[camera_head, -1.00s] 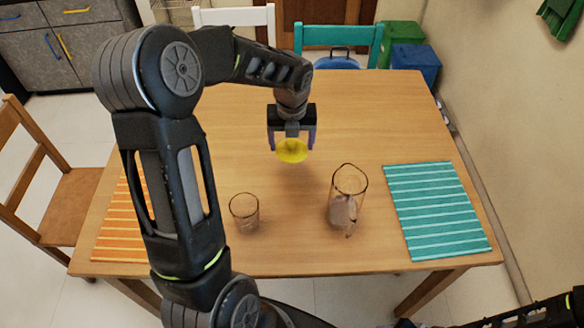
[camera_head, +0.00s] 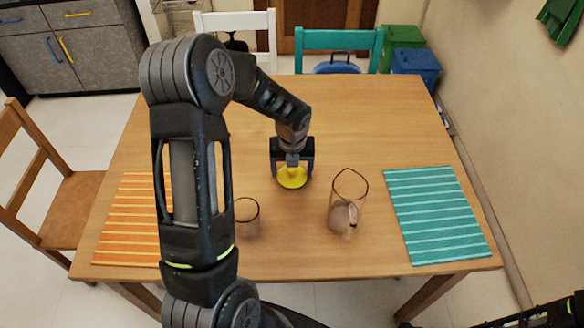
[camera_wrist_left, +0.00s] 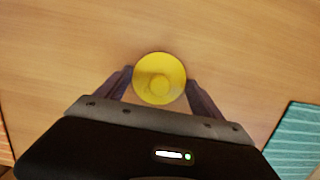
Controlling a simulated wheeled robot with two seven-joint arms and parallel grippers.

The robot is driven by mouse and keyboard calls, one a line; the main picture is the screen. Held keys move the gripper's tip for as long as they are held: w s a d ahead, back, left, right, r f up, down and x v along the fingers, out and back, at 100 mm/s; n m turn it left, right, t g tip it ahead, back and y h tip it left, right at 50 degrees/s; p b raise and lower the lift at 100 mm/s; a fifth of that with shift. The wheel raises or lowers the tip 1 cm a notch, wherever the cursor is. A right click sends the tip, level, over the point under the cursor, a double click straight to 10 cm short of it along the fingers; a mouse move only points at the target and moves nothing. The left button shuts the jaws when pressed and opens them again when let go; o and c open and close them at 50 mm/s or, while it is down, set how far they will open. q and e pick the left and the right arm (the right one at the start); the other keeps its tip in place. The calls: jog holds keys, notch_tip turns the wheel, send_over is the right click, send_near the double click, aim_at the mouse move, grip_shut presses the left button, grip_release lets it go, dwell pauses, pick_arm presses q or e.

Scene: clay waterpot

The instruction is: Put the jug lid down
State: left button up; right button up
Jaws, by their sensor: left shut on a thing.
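The yellow jug lid (camera_head: 291,178) is between the fingers of my left gripper (camera_head: 292,170), which is shut on it. The left wrist view also shows the round lid (camera_wrist_left: 159,78) between both fingertips, over bare wood. I cannot tell whether its underside touches the table. The clear glass jug (camera_head: 347,204) stands to the right of the lid and nearer to me, with its top open and something pale inside or behind its lower part. My right gripper is not in view.
The wooden table (camera_head: 385,115) has free room around the lid. A clear glass (camera_head: 248,220) stands near the front, partly hidden by my left arm. An orange striped mat (camera_head: 130,225) lies left and a teal striped mat (camera_head: 435,215) lies right.

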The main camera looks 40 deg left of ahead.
aim_at(292, 181)
pick_arm(q)
jog(key=shift+f, duration=0.15)
jog(key=o, duration=1.4)
jog(key=shift+c, duration=0.2)
notch_tip(292, 181, up, 12)
jog(key=s+d, duration=0.1)
jog(key=shift+s, duration=0.25)
jog(key=shift+d, duration=0.1)
